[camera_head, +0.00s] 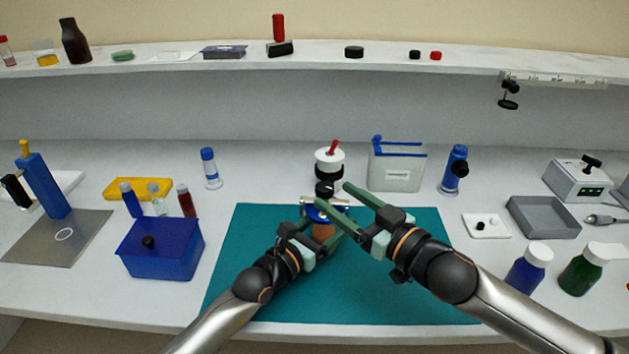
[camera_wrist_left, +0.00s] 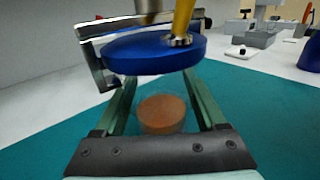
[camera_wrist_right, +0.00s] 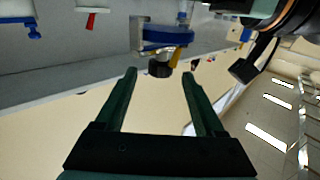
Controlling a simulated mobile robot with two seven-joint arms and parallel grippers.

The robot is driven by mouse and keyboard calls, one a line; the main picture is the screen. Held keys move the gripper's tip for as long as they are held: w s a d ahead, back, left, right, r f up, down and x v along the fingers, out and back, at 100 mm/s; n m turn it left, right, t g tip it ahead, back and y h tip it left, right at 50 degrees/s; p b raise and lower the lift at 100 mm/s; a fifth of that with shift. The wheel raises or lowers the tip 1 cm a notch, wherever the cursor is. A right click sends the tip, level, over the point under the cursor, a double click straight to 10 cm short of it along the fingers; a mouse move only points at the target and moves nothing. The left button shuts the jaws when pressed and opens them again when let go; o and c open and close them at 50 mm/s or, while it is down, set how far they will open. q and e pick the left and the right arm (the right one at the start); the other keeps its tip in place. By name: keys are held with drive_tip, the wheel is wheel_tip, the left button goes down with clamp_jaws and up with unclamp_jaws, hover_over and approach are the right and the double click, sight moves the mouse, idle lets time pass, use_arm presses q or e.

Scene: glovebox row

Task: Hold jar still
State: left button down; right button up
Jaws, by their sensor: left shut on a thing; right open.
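The jar (camera_wrist_left: 160,115) is clear with brown-orange contents and has a wide blue lid (camera_wrist_left: 145,52). It stands over the teal mat (camera_head: 400,280), partly hidden by my arms in the head view. My left gripper (camera_head: 314,228) is shut on the jar, one finger on each side below the lid. A metal bracket (camera_wrist_left: 95,60) and a yellow piece (camera_wrist_left: 183,20) show at the lid. My right gripper (camera_head: 333,200) is open and empty, its fingertips above and near the lid. In the right wrist view, the blue lid (camera_wrist_right: 165,37) and a black knob (camera_wrist_right: 160,68) appear beyond the fingers.
A white canister with a red handle (camera_head: 330,162) stands behind the mat. A blue box (camera_head: 165,255) is at left, with several vials behind it. A grey tray (camera_head: 543,217) and capped bottles (camera_head: 527,270) are at right.

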sight(318, 185)
drive_tip(key=x, duration=0.7)
drive_tip(key=shift+w+a, duration=0.15)
clamp_jaws()
idle(0.4)
